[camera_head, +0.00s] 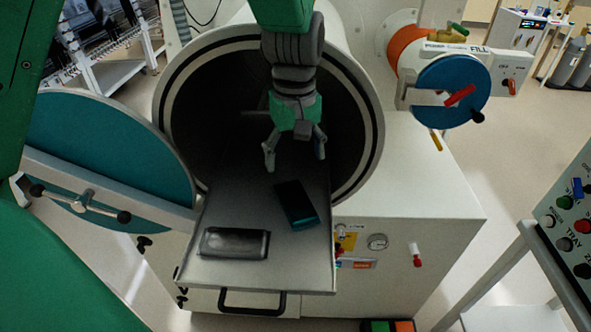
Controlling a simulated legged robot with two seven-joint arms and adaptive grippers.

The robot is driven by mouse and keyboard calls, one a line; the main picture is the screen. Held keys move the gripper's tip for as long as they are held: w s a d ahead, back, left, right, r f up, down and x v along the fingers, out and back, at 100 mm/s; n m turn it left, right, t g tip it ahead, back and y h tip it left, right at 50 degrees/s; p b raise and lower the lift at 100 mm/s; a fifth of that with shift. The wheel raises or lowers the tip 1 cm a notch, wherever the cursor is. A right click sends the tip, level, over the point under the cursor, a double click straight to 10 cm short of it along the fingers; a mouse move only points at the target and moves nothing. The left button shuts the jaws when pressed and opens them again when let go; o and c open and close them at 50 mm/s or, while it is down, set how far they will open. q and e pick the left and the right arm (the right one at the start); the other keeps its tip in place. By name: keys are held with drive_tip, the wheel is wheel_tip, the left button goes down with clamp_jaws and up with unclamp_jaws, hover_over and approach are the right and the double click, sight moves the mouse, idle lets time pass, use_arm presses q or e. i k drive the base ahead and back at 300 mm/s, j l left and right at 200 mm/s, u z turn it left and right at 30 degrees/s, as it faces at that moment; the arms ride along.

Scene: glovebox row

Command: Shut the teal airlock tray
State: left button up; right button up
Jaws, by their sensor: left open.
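The round teal airlock door (105,140) hangs swung open at the left, with a grey crossbar. A dark teal box (296,203) and a grey, glossy packet (234,243) lie on the tray. My left gripper (294,158) points down in front of the chamber mouth, above the rear part of the tray. Its fingers are apart with nothing between them. The handle is well in front of it. My right gripper is out of view.
A smaller airlock with a blue round door (448,90) and red handle is at the upper right. A gauge (378,242) and a red-handled valve (416,255) are on the cabinet front. A button panel (570,225) stands at the right edge.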

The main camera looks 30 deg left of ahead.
sight(241, 193)
drive_tip(key=k, duration=1)
